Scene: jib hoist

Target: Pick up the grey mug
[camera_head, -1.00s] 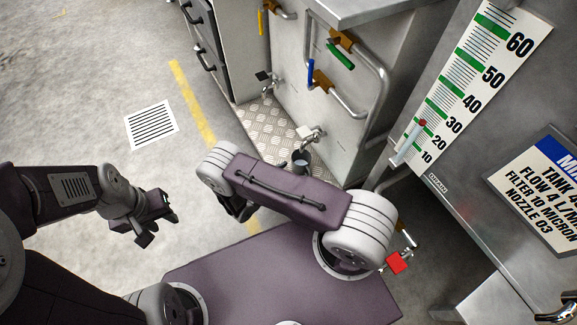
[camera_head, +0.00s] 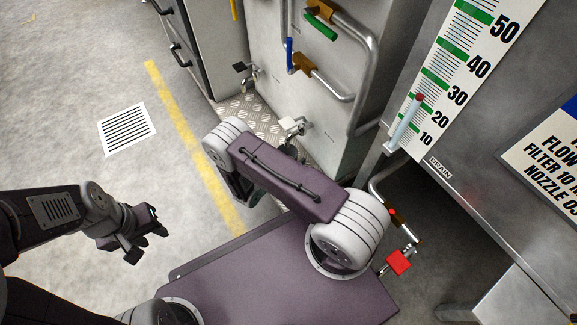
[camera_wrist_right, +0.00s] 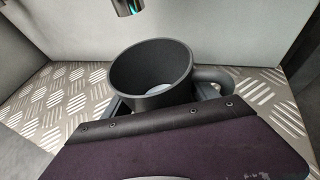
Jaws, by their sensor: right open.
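The grey mug (camera_wrist_right: 152,78) stands upright on a metal tread-plate floor in the right wrist view, its handle (camera_wrist_right: 215,76) to the right. In the head view only a dark bit of the mug (camera_head: 290,149) shows behind my right arm. My right gripper (camera_wrist_right: 162,104) is open close to the mug; small finger parts show beside its lower left and under its handle side, and contact cannot be told. The rest of the fingers is hidden by the gripper body and mug. My left gripper (camera_head: 145,234) is open and empty over the bare floor at left.
A tap (camera_head: 292,126) sticks out of the metal cabinet above the mug; its spout (camera_wrist_right: 126,7) shows in the wrist view. A second tap (camera_head: 245,72) is farther back. Pipes with coloured handles (camera_head: 305,64) line the cabinet. Open floor lies left of the yellow line (camera_head: 190,140).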

